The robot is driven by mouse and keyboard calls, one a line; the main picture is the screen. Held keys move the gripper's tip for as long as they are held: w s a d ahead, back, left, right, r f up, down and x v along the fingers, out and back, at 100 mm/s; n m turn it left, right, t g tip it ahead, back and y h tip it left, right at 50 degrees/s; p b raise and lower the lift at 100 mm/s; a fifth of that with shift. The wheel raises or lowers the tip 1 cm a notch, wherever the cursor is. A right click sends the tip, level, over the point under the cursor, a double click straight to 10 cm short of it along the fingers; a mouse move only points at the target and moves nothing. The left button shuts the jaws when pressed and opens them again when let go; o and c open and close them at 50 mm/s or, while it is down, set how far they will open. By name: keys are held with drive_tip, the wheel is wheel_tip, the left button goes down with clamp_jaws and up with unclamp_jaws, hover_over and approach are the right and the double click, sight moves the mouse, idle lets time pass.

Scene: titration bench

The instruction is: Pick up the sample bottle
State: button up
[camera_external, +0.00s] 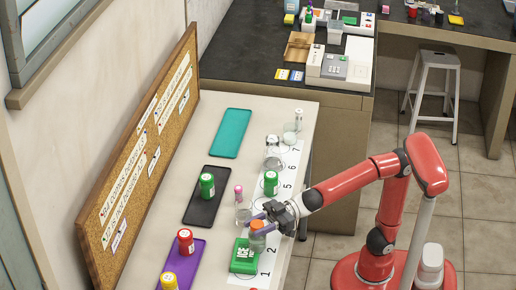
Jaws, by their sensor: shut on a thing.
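A small clear bottle with an orange top (257,242) is at my gripper (256,220), above the white numbered strip (248,279) near the table's right edge. It appears to be the sample bottle, but no label on it can be read. My gripper is shut on it, with the fingers around its upper part. The fingers hide some of the bottle, and I cannot tell whether its base touches the surface below.
A green box (242,257) stands close beside the bottle. A glass beaker (243,214), a pink-topped item (239,194) and a green bottle (271,183) are just behind. Black (195,214), teal (231,133) and purple (203,259) trays lie left. A corkboard (110,190) borders the table.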

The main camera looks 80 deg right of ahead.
sight(252, 231)
wheel_tip(252, 231, up, 8)
drive_tip(key=p, duration=0.5)
drive_tip(key=shift+r+p, duration=0.2)
drive_tip(key=shift+p, duration=0.1)
drive_tip(key=shift+s+a+b, duration=0.1)
drive_tip(key=shift+b, duration=0.25)
drive_tip(key=shift+r, duration=0.5)
drive_tip(key=shift+w+a+f+b, duration=0.45)
drive_tip(key=shift+w+f, duration=0.1)
drive_tip(key=shift+f, duration=0.95)
drive_tip(key=shift+w+a+f+b, duration=0.45)
drive_tip(key=shift+w+a+f, duration=0.05)
drive_tip(key=shift+f, duration=1.05)
drive_tip(key=shift+w+a+f+b, duration=0.45)
drive_tip(key=shift+w+f, duration=0.1)
drive_tip(key=shift+f, duration=0.95)
